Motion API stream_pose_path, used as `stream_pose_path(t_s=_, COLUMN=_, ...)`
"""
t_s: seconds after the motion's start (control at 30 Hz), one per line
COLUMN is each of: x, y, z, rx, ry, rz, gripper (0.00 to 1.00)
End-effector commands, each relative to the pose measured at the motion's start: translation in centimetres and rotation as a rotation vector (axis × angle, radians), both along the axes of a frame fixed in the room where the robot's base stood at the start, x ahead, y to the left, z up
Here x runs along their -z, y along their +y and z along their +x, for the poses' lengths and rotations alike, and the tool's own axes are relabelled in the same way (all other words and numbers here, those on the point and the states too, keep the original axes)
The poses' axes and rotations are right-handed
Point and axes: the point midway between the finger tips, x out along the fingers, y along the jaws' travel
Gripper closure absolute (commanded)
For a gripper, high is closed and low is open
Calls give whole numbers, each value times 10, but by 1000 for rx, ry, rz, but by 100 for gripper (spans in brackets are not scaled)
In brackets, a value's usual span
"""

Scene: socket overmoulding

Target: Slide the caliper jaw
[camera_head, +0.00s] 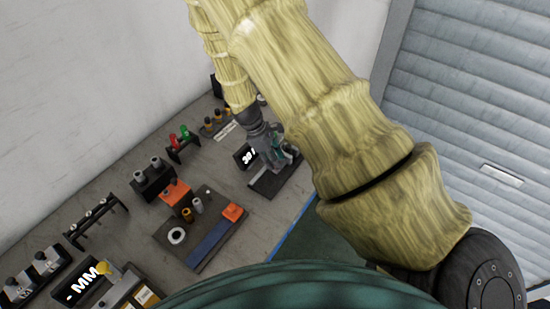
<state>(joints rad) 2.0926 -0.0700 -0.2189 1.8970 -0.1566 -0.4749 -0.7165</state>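A dark tray (198,262) holds a white ring, small cylinders, an orange block and a blue strip. Black racks (183,150) and holders line the wall side. The grey bench (120,168) has bare patches between them. A slatted shutter stands right.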

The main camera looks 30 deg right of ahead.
Motion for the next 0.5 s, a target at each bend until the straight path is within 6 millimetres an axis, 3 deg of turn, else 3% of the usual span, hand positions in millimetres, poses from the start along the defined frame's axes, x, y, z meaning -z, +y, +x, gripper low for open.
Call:
stream_pose_path(t_s=0.43, x=6, y=-2, z=-2, rx=0, ry=-1, rz=0, gripper=69)
stream_pose_path(t_s=0.5, x=6, y=-2, z=-2, rx=0, ry=-1, rz=0, gripper=80)
